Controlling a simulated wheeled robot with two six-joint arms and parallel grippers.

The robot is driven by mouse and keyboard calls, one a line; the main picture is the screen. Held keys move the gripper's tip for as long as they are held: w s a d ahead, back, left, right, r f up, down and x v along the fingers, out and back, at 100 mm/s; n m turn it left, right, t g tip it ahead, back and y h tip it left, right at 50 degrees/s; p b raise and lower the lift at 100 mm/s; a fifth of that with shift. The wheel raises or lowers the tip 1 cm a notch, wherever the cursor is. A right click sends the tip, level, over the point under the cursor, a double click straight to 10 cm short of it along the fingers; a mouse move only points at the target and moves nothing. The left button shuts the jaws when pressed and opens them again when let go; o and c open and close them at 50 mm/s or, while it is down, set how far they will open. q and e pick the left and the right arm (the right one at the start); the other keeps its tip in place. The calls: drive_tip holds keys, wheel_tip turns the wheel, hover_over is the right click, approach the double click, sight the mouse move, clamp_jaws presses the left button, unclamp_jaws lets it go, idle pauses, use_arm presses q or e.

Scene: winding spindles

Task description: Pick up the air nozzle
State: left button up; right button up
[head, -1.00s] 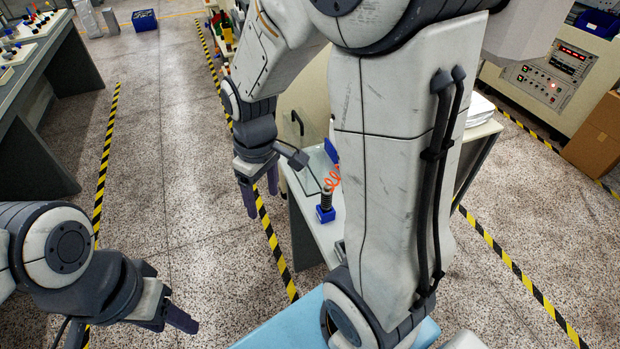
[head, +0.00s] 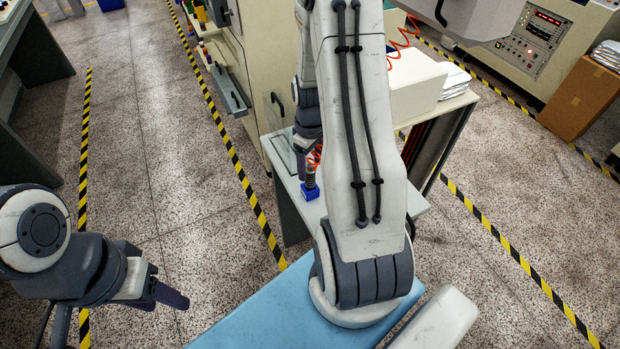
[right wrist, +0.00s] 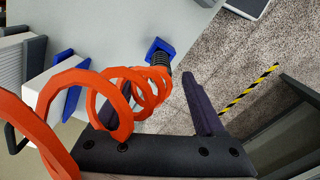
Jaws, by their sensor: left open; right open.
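The air nozzle is a black ribbed piece (head: 310,180) standing in a small blue holder (head: 310,193) on the small grey table, with an orange coiled hose (head: 315,156) at its top. In the right wrist view the nozzle (right wrist: 160,60), the blue holder (right wrist: 159,46) and the large orange coil (right wrist: 110,92) show. My right gripper (right wrist: 158,80) is open, with the nozzle beyond its fingertips and the coil passing over the left finger. In the head view it is largely hidden by my arm. My left gripper (head: 168,298) is open and empty over the floor at lower left.
The grey table (head: 289,208) stands against a cream cabinet (head: 240,60). A blue surface (head: 250,310) is in front. A cardboard box (head: 580,97) and a control panel cabinet (head: 530,50) stand at right.

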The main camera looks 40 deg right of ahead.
sight(310, 180)
drive_tip(key=shift+f+p, duration=0.7)
drive_tip(key=shift+f, duration=1.45)
clamp_jaws()
drive_tip(key=shift+r, duration=0.1)
